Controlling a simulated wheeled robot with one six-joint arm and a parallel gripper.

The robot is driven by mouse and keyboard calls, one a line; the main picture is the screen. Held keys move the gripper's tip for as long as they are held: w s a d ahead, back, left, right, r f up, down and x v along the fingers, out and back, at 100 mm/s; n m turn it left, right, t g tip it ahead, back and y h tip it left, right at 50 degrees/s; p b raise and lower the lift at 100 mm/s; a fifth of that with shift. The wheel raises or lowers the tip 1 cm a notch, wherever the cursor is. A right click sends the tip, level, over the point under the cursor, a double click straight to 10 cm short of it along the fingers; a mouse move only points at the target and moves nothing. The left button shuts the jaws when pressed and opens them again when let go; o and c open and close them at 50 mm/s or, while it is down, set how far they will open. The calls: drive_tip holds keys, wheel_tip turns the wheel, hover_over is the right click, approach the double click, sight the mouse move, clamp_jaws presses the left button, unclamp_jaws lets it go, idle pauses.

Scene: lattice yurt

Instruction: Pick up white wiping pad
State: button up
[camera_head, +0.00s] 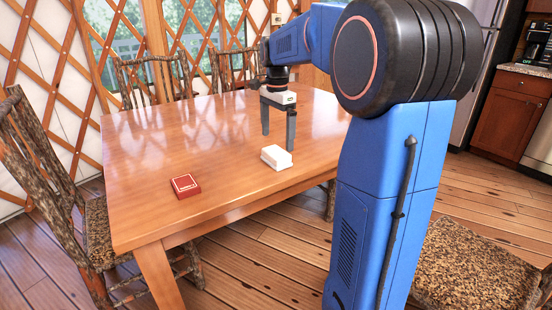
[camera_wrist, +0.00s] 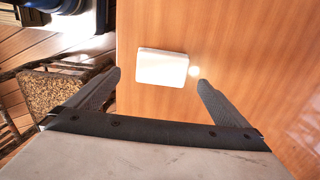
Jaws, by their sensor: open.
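The white wiping pad (camera_head: 277,158) lies flat on the wooden table (camera_head: 215,150), close to the table's near edge. In the wrist view the pad (camera_wrist: 162,68) is a plain white block with rounded corners, lying ahead of the fingertips and roughly between their lines. My gripper (camera_head: 278,142) is open and empty, pointing down above the table just behind the pad. Its two dark fingers (camera_wrist: 158,80) stand wide apart in the wrist view and do not touch the pad.
Log-style chairs stand around the table, one at the left (camera_head: 60,190). A cushioned seat (camera_head: 478,270) is at the lower right. The table's middle and left are mostly clear.

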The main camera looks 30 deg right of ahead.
sight(276, 152)
drive_tip(key=shift+w+f, duration=0.2)
drive_tip(key=shift+f, duration=3.45)
drive_tip(key=shift+c, duration=0.3)
drive_tip(key=c, duration=1.1)
drive_tip(key=shift+o, duration=0.2)
wheel_tip(276, 152, up, 10)
drive_tip(key=shift+r, duration=0.1)
